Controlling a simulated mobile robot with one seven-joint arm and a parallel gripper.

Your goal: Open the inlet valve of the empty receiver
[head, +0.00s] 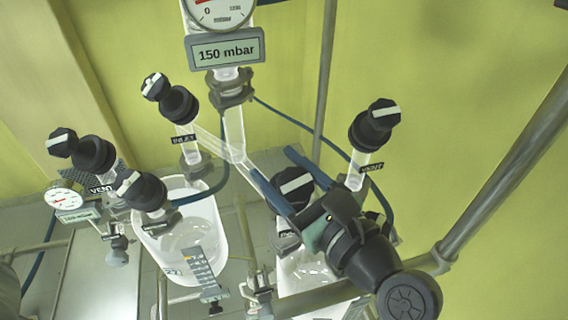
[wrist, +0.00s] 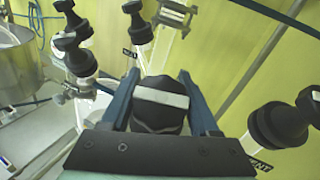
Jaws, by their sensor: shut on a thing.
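My gripper (head: 270,163) is shut on a black valve knob (head: 294,186) with a white bar, above the right glass receiver (head: 300,272). In the wrist view the blue fingers of my gripper (wrist: 158,76) stand either side of this knob (wrist: 158,112). Its white bar runs across from finger to finger. The label below the held knob is mostly hidden, so I cannot read it. The right receiver is largely hidden by my wrist, and I cannot tell its contents. The left glass receiver (head: 222,228) is in plain view.
A vent valve (head: 376,120) stands right of my gripper. An inlet-labelled valve (head: 178,104) stands upper left, below a 150 mbar gauge (head: 226,50). More valves (head: 140,190) crowd the left receiver. A metal rail (head: 510,160) crosses at right.

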